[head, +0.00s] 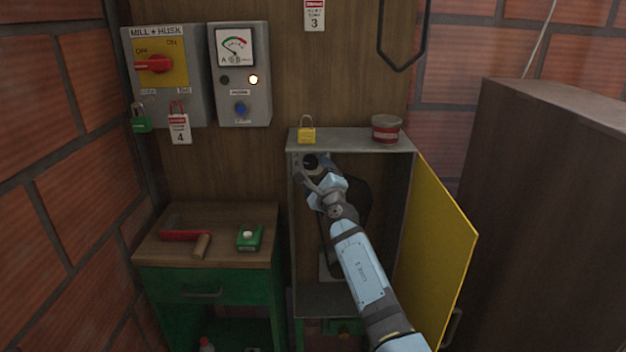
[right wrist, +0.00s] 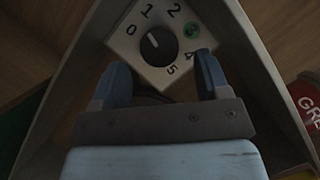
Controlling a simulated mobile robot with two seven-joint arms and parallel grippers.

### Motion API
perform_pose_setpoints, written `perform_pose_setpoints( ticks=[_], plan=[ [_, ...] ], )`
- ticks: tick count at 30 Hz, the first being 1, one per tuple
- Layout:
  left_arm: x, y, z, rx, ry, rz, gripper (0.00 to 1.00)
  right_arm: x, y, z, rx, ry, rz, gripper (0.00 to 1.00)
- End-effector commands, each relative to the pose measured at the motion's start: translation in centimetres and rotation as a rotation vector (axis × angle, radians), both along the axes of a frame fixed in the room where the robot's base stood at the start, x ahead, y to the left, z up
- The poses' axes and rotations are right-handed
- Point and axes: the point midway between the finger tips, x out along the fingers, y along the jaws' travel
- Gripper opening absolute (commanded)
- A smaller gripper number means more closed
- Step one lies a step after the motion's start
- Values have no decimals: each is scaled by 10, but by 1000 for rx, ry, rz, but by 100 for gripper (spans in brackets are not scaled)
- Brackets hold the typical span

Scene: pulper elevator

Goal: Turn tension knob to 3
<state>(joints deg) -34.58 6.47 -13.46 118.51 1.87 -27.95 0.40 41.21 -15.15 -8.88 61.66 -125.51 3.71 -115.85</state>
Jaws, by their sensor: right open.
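The tension knob (right wrist: 158,46) is round and black, on a pale square plate (right wrist: 128,48) numbered 0 to 5, with the 3 in green. Its white mark points up and left, seemingly between 0 and 1. My right gripper (right wrist: 162,70) is open, its two blue-grey fingers apart on either side of the plate's lower half in the wrist view. The knob is between and beyond the fingertips; I see no contact. In the head view my right arm reaches into the open cabinet, and its gripper (head: 308,178) partly hides the dial. My left gripper is not in view.
The grey cabinet (head: 350,143) has side walls close around my gripper. Its yellow door (head: 440,250) stands open at the right. A yellow padlock (head: 307,132) and red tin (head: 386,129) sit on top. A green-drawered bench (head: 207,285) stands left, a dark box (head: 550,200) right.

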Motion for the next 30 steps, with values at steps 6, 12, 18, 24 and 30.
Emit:
perform_pose_setpoints(
  ticks=[6,12,18,24,30],
  plan=[
    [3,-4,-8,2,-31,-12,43,21,7,2,0,-1,1,69],
    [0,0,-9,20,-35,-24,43,26,10,7,1,0,1,69],
    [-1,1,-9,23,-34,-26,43,26,10,7,1,0,1,69],
    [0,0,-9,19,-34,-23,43,26,9,7,1,0,1,30],
    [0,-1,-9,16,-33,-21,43,26,9,7,4,-1,0,20]
  ],
)
